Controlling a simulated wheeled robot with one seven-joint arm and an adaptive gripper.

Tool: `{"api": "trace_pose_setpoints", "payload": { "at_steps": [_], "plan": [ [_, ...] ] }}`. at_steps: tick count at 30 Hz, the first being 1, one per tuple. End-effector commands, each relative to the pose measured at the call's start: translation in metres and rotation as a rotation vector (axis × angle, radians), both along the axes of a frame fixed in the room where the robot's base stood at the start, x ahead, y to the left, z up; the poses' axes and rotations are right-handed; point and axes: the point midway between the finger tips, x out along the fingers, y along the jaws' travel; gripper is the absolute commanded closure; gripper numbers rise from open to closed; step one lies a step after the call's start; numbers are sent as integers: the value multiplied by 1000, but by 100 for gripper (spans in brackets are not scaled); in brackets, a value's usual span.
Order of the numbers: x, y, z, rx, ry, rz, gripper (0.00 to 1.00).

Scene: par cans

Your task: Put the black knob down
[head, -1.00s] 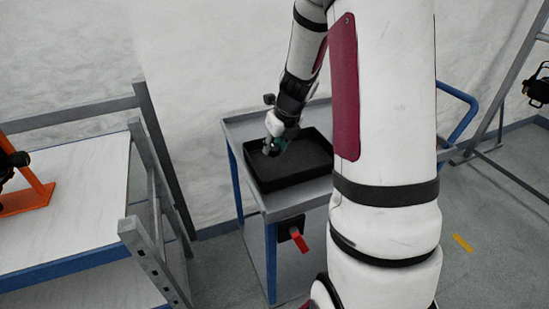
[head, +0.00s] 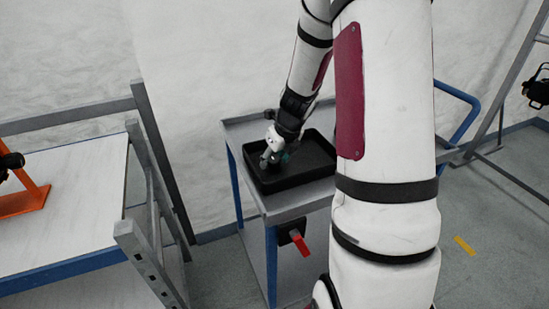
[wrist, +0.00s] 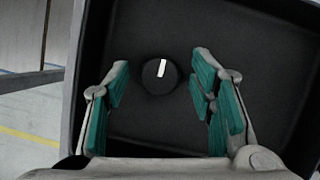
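The black knob (wrist: 158,76) shows in the wrist view as a round dark disc with a white pointer mark. It lies in the black tray (wrist: 150,20), and a gap shows between it and each finger. My gripper (wrist: 160,85) is open, its teal-padded fingers on either side of the knob. In the head view my gripper (head: 270,162) is low over the left part of the black tray (head: 300,178). The knob cannot be made out in the head view.
The tray stands on a grey cart (head: 235,132) with blue legs and a blue handle. A red-handled switch (head: 300,243) hangs on its front. A white-topped bench (head: 70,200) with a grey frame stands to the left.

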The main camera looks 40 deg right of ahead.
Motion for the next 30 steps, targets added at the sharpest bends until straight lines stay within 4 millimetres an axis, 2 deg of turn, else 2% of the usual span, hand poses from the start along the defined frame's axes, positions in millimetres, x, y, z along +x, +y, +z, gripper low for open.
{"api": "trace_pose_setpoints", "payload": {
  "at_steps": [8,21,30],
  "plan": [
    [-1,0,8,-2,-1,2,50],
    [-34,2,88,-2,-3,2,50],
    [-46,5,115,-4,-1,17,50]
  ]
}}
